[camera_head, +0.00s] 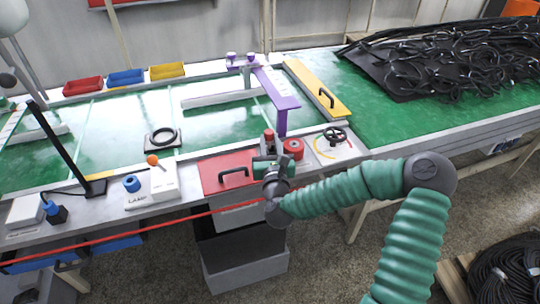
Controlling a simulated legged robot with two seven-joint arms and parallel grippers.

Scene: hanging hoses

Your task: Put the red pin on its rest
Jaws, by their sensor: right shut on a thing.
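My right gripper (270,168), at the end of the green ribbed arm, is over the front of the workbench, beside the red panel with a black handle. It is shut on the red pin (268,135), whose red upper part sticks up above the jaws. The lower part of the pin is hidden by the gripper. A round red piece (293,147) stands just right of the gripper; I cannot tell whether it is the pin's rest. My left gripper is not in view.
The red panel (212,172) lies left of the gripper and a black handwheel (335,137) right of it. A purple bracket (275,88) rises behind. A lamp box (163,182) with an orange knob stands left. A red line runs across the bench front.

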